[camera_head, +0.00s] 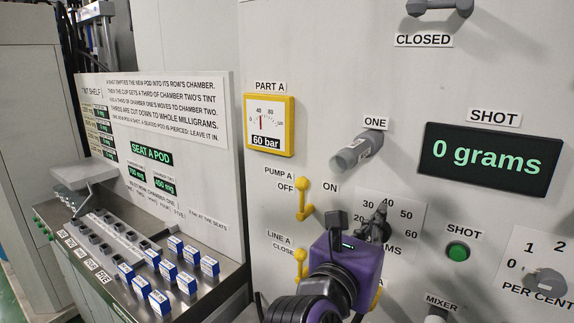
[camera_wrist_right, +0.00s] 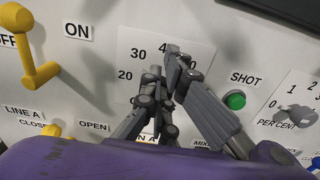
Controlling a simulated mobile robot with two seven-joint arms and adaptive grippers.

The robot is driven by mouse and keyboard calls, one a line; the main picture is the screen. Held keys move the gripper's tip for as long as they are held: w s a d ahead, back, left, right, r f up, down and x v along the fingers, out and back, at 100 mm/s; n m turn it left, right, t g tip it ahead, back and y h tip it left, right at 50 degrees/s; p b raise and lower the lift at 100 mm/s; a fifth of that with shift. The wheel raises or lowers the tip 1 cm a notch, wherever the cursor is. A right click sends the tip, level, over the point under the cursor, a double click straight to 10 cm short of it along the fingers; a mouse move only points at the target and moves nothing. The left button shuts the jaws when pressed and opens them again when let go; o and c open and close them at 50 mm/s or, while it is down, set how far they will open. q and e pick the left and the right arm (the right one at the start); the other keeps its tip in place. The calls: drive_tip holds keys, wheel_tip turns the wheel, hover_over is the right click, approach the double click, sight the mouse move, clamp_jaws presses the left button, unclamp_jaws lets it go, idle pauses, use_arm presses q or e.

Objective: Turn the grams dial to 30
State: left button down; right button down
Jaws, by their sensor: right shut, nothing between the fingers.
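The grams dial's white scale plate (camera_head: 412,222) is on the machine front, right of the yellow levers. Its marks 30, 40, 50 and 60 show in the head view. The wrist view shows the plate (camera_wrist_right: 130,98) with 20, 30 and part of 40. My purple right gripper (camera_head: 381,210) is in front of the dial, fingers reaching to its middle. In the wrist view its fingers (camera_wrist_right: 165,72) are shut close together with nothing between them. They hide the knob and its pointer, so I cannot tell its setting or whether they touch. My left gripper is out of view.
A display (camera_head: 490,160) reads 0 grams. A green SHOT button (camera_head: 457,251) and the PER CENT knob (camera_head: 545,283) are right of the dial. The yellow PUMP A lever (camera_head: 303,200) and grey ONE handle (camera_head: 357,151) stick out nearby. Blue-and-white pods (camera_head: 160,303) stand at left.

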drive_tip(key=shift+r, duration=0.15)
drive_tip(key=shift+d+r, duration=0.1)
drive_tip(key=shift+r, duration=0.05)
drive_tip(key=shift+f, duration=0.4)
idle(0.6)
drive_tip(key=shift+d+f, duration=0.2)
drive_tip(key=shift+d, duration=0.05)
drive_tip(key=shift+s+d+b, duration=0.1)
drive_tip(key=shift+d+b, duration=0.2)
idle(0.7)
drive_tip(key=shift+r, duration=0.45)
drive_tip(key=shift+v, duration=3)
